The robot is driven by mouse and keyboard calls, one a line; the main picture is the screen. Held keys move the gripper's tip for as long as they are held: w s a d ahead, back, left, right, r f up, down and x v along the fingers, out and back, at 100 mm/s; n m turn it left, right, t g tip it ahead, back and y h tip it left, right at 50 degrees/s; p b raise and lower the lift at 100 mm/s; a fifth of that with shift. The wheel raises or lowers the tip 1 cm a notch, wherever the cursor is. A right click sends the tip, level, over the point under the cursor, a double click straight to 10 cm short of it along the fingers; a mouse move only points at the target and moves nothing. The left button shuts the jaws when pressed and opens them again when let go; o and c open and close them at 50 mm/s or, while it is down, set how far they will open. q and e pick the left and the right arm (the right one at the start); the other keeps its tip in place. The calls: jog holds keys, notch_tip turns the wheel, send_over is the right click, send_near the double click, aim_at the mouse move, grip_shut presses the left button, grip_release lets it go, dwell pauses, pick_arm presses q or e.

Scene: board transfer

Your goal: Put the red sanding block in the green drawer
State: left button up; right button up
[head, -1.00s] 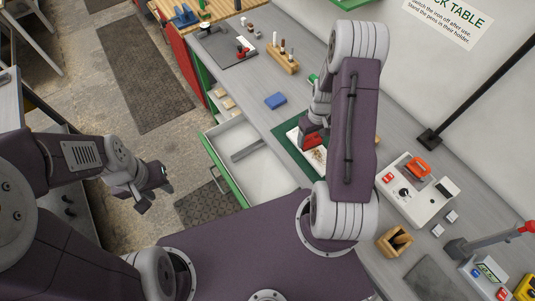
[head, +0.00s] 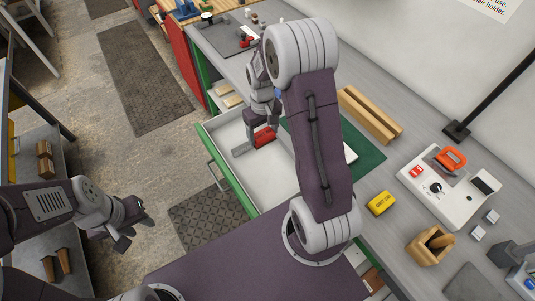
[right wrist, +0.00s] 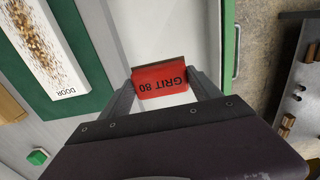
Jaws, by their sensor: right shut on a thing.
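The red sanding block (head: 264,137), marked GRIT 80, is held between the fingers of my right gripper (head: 258,133). In the right wrist view the block (right wrist: 160,85) sits between both fingertips, with the pale drawer interior behind it. The green drawer (head: 221,165) is pulled open, with a green front and white inside. The block is over or within the drawer's opening; its height above the floor is hard to tell. My left gripper (head: 136,229) is empty, fingers apart, over the floor side at left.
A green mat (head: 369,157) bears a white board, partly hidden by my right arm. The board (right wrist: 41,45) shows sanding grains in the right wrist view. A yellow block (head: 381,203), a wooden rack (head: 370,115) and a white station (head: 455,205) stand on the bench.

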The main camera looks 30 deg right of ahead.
aim_at(264, 162)
notch_tip(264, 162, down, 15)
jog(key=shift+w+d+f+p, duration=0.1)
jog(key=shift+p, duration=0.2)
jog(key=shift+f, duration=0.15)
jog(key=o, duration=0.9)
notch_tip(264, 162, up, 12)
jog(key=shift+r+b, duration=0.25)
jog(key=shift+b, duration=0.15)
jog(key=s+a+r, duration=0.3)
jog(key=s, duration=0.3)
jog(key=s+a+r+m+t, duration=0.1)
jog(key=s+a+r, duration=0.3)
jog(key=s, duration=0.3)
